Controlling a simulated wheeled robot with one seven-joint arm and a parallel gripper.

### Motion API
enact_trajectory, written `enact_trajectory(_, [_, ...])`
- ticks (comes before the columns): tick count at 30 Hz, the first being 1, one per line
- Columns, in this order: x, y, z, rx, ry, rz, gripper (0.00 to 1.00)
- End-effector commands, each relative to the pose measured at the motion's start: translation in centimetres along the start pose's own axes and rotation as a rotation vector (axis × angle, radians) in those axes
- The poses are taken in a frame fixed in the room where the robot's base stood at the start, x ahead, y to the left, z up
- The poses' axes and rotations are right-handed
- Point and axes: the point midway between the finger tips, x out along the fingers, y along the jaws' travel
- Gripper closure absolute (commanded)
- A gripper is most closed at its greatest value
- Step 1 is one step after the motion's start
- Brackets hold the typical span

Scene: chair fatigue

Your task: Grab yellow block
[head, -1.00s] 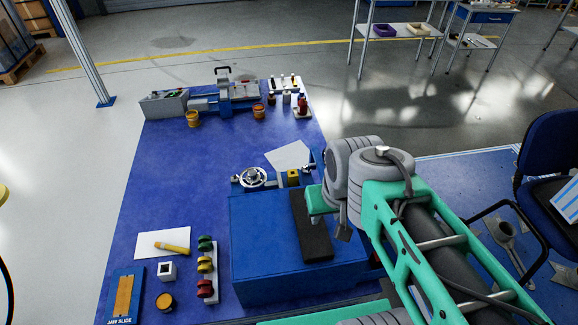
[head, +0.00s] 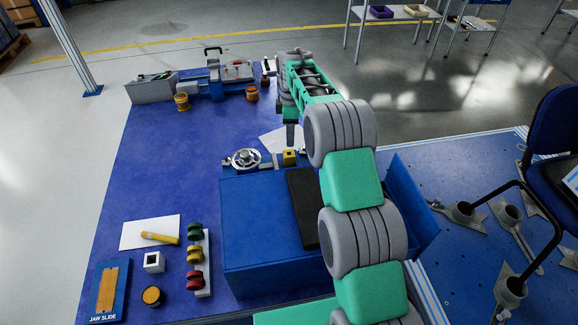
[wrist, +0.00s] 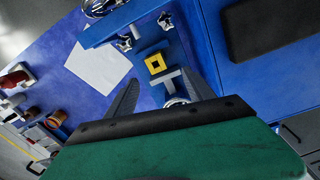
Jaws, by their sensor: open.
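The yellow block (head: 290,157) is a small cube with a dark square opening. It sits on a blue fixture behind the big blue box (head: 258,237), to the right of a silver handwheel (head: 245,159). In the wrist view the yellow block (wrist: 149,65) shows just beyond my fingertips, with a T-shaped metal part (wrist: 172,80) beside it. My gripper (wrist: 160,80) is open, its two dark fingers apart with no object held. In the head view my gripper (head: 290,136) hangs pointing down, above and behind the block. The block is not touched.
A white sheet (head: 274,141) lies left of my gripper. A black pad (head: 303,208) lies on the blue box. A vise (head: 222,85) and yellow-orange cups (head: 182,102) stand at the far table end. The middle left of the table is clear.

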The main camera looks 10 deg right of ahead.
Motion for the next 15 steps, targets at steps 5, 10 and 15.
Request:
enact_trajectory(5, [6.6, 1.8, -0.3, -0.174, -0.004, -0.032, 0.38])
enact_trajectory(10, [8.8, 1.9, -0.3, -0.217, -0.004, -0.039, 0.38])
enact_trajectory(15, [11.1, 1.6, -0.3, -0.216, -0.004, -0.039, 0.38])
